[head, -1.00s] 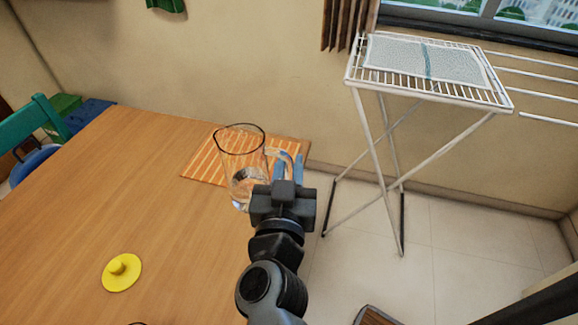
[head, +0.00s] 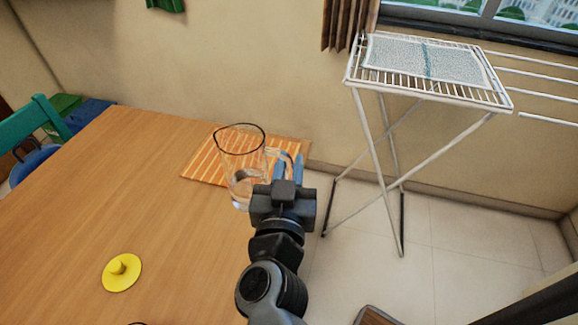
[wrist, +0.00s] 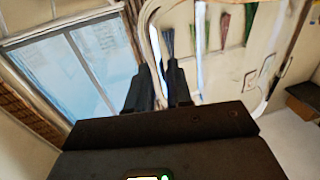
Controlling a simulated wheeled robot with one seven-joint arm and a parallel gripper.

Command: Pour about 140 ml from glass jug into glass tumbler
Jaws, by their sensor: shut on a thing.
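The clear glass jug (head: 236,162) with a dark rim stands upright near the table's right edge, in front of the orange striped mat. A little clear liquid shows low in it. My gripper (head: 287,168) reaches in from the right side and is shut on the jug's handle. In the wrist view my gripper's fingers (wrist: 158,88) show close to the clear curved glass. I cannot tell whether the jug's base touches the table. No glass tumbler can be made out; only a thin dark arc shows at the bottom edge of the head view.
The wooden table (head: 120,200) is mostly clear. A yellow lid-like disc with a knob (head: 121,271) lies at its front left. The striped mat (head: 205,160) lies behind the jug. A white drying rack (head: 390,150) stands to the right, beyond the table edge.

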